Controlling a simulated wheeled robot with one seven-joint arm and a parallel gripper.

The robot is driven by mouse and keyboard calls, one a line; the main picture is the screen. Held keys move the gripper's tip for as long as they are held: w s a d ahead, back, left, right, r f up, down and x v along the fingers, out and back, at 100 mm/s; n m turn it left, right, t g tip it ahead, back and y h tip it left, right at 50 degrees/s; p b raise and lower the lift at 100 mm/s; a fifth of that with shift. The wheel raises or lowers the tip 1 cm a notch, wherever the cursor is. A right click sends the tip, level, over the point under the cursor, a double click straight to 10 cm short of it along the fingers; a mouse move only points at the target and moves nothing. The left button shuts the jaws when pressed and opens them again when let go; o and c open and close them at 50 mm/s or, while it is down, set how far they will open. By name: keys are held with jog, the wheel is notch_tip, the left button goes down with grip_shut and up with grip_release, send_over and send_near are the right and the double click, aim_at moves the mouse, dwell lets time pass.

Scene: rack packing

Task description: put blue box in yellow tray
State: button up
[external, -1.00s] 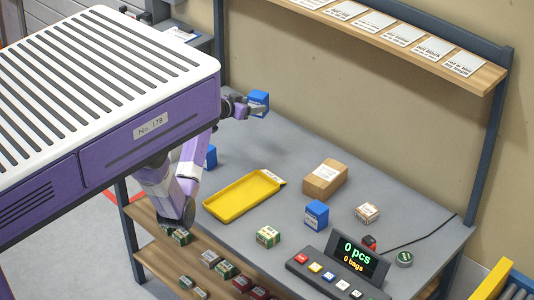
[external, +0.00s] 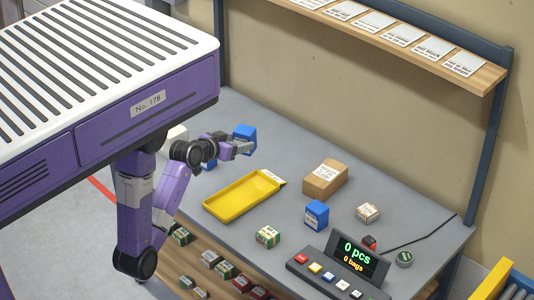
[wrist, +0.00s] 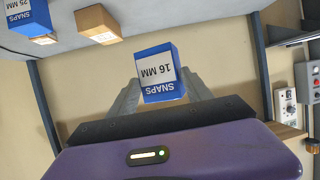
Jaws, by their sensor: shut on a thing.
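My gripper (external: 242,148) is shut on a blue box (external: 245,133) and holds it up behind the yellow tray. In the wrist view the same blue box (wrist: 157,66) sits between the fingers, its white label reading "SNAPS 16 MM" upside down. The yellow tray (external: 236,198) lies empty on the grey table, in front of and below the held box. A second blue box (external: 316,214) stands on the table to the right of the tray.
A green-and-white box (external: 267,236) sits near the front edge. A button panel with display (external: 352,258) stands at the front right. A wooden shelf (external: 440,66) hangs above the table's back.

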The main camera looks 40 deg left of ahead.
jog(key=shift+a+r, duration=0.1)
jog(key=shift+r, duration=0.15)
notch_tip(320, 180, down, 20)
jog(key=shift+r+b, duration=0.1)
jog(key=shift+b, duration=1.1)
jog(key=shift+f, duration=0.2)
jog(key=o, duration=1.5)
jog(key=shift+r, duration=0.1)
